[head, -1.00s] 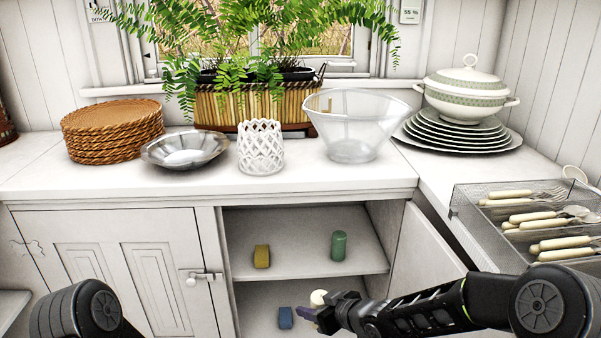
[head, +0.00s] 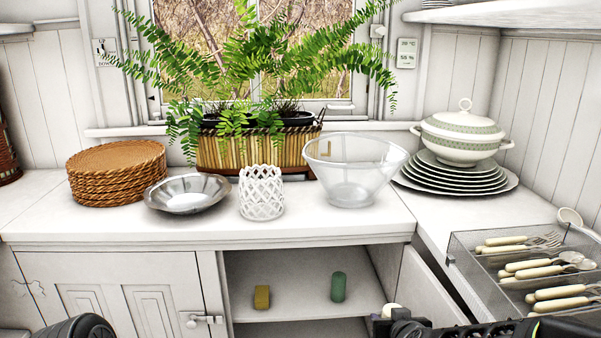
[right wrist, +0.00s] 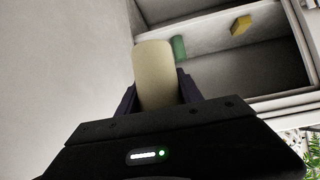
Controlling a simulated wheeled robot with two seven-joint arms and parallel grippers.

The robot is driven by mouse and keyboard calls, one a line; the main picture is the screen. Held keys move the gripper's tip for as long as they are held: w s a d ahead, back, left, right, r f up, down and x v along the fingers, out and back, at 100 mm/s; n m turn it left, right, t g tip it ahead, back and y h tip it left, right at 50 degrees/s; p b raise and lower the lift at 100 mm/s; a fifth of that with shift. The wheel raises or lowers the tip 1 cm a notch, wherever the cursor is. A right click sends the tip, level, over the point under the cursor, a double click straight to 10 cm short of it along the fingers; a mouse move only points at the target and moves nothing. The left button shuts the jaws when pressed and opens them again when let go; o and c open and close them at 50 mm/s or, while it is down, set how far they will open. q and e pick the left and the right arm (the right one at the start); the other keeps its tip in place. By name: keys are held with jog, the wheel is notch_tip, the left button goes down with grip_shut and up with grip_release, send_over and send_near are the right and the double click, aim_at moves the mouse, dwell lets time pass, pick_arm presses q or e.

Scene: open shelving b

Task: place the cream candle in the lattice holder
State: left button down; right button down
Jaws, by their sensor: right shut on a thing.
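The cream candle (head: 391,311) shows at the bottom of the head view, in front of the open cabinet. My right gripper (head: 383,322) is shut on it. In the right wrist view the candle (right wrist: 154,75) stands up between the two fingers (right wrist: 157,95) as a pale rounded cylinder. The white lattice holder (head: 262,193) stands upright on the countertop, between the metal bowl and the glass bowl. It looks empty, though its inside is only partly visible. The candle is below and to the right of it. My left gripper is out of view.
A metal bowl (head: 188,193) and glass bowl (head: 355,170) flank the holder, with a fern planter (head: 250,150) behind. The counter's front strip is clear. The open cabinet holds a yellow block (head: 261,297) and green cylinder (head: 338,287). A cutlery tray (head: 480,262) stands right.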

jog(key=s+r+p, duration=0.3)
jog(key=r+p, duration=1.9)
jog(key=r, duration=0.3)
jog(key=shift+s+r, duration=0.2)
jog(key=shift+r, duration=0.05)
jog(key=shift+s, duration=1.1)
